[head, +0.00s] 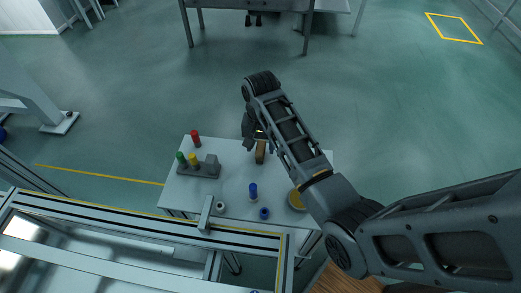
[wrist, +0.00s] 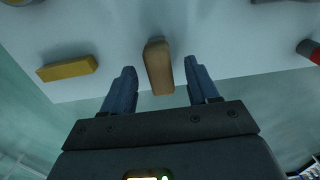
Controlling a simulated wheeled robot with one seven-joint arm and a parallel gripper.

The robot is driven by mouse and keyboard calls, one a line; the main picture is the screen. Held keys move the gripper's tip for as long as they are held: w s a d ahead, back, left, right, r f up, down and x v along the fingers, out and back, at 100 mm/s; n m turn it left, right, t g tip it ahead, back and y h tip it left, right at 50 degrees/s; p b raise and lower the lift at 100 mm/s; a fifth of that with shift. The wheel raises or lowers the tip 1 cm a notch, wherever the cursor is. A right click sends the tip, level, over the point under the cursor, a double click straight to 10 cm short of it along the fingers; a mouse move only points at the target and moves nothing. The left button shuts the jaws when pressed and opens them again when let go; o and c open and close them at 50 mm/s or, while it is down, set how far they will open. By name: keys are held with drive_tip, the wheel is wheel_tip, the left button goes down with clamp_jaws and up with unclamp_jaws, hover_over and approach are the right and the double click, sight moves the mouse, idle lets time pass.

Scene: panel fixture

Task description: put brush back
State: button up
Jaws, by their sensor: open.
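The brush (head: 260,152), seen as a brown wooden piece, is near the far edge of the small white table (head: 232,184). In the wrist view the brush (wrist: 158,66) points down the picture between the two fingers. My gripper (head: 254,139) is open over that far edge. In the wrist view my gripper (wrist: 160,80) has one finger on each side of the brush, with a gap on both sides. The brush's far end and underside are not clear. A grey holder block (head: 203,168) stands on the table's left part.
Green (head: 181,158) and yellow (head: 194,160) cylinders stand at the holder, and a red one (head: 196,138) stands behind it. A yellow block (wrist: 67,68) lies beside the brush. A metal frame (head: 150,222) borders the front.

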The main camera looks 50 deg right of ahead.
sight(261, 147)
wheel_tip(261, 147, up, 9)
drive_tip(key=shift+d+f, duration=0.1)
drive_tip(key=shift+f, duration=0.05)
idle(0.6)
